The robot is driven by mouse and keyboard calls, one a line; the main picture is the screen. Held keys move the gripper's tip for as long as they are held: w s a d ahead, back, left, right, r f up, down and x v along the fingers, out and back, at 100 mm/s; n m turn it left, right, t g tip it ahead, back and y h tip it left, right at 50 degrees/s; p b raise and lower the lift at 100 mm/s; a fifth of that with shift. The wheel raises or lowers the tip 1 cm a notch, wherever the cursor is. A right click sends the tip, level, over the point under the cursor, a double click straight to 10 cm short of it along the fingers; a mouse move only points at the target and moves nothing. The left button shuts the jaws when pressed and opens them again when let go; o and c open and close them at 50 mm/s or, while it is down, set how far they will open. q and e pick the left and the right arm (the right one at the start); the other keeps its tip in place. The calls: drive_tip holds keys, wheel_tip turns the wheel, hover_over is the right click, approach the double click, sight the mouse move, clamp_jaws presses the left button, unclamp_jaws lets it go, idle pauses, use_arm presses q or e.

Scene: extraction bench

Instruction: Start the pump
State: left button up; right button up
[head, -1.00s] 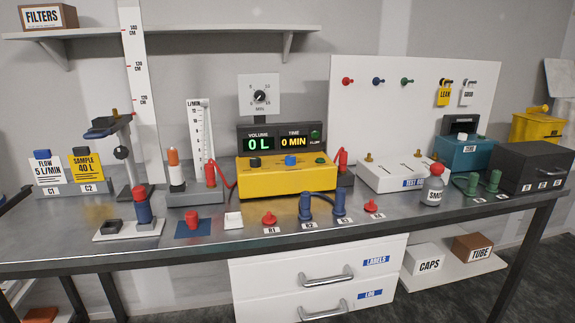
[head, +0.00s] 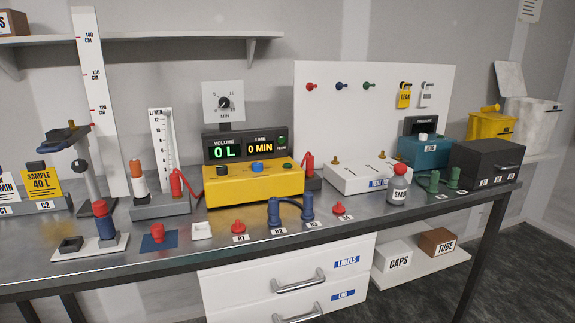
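The yellow pump-like unit (head: 253,190) stands at the middle of the bench. It has a black knob (head: 222,170), a blue knob (head: 257,167) and a small green part on top. Behind it a dark display (head: 240,151) reads volume 0 L and time 0 min, with a green button (head: 283,136) at its right. A dial gauge (head: 224,102) stands above the display. Red connectors (head: 308,165) with hoses are at both sides of the unit. Which part starts the pump is not clear. Neither of my grippers is in view.
A flow tube with a scale (head: 162,150) stands left of the unit. Red and blue fittings (head: 307,207) line the front of the bench. A white box (head: 368,178), a round-topped jar (head: 398,186) and a black case (head: 487,163) are at right.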

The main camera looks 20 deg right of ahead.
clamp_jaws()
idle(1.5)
